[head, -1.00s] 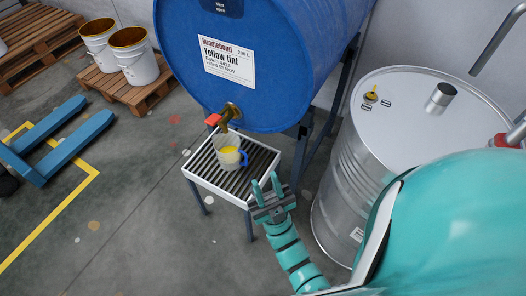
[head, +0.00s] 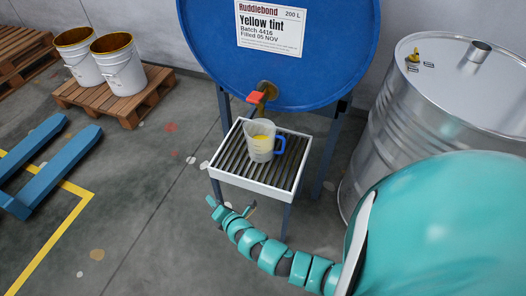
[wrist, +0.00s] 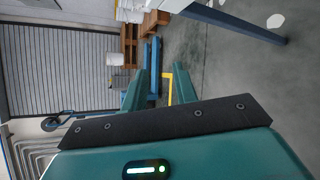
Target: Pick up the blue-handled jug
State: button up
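The jug (head: 260,146) is a clear beaker with a blue handle (head: 280,145) on its right side and yellow liquid inside. It stands upright on the slatted white-rimmed stand (head: 249,184), under the brass tap (head: 266,90) of the blue drum. My gripper (head: 231,206) is in front of the stand, below its top and apart from the jug. In the wrist view its two fingers (wrist: 162,84) are spread with nothing held between them. The jug is not seen in the wrist view.
The blue drum (head: 290,75) hangs over the stand's back. A steel drum (head: 420,120) stands at the right. White buckets (head: 119,63) on a pallet (head: 118,100) and a blue pallet truck (head: 55,165) are at the left.

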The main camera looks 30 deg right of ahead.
jog(key=d+f+n+h+b, duration=0.1)
jog(key=d+f+h+b, duration=0.1)
jog(key=d+h, duration=0.25)
jog(key=g+h+b, duration=0.2)
jog(key=h+b, duration=0.4)
jog(key=h, duration=0.5)
send_near(283, 149)
jog(key=shift+h, duration=0.25)
jog(key=w+d+b, duration=0.1)
jog(key=w, duration=0.1)
jog(key=w+d+f, duration=0.1)
jog(key=w+d, duration=0.1)
jog(key=shift+d+f+b, duration=0.15)
jog(key=shift+b, duration=0.2)
jog(key=shift+b+x, duration=0.75)
jog(key=shift+x, duration=1.95)
jog(key=shift+s+d, duration=0.15)
jog(key=shift+d, duration=0.05)
grip_shut()
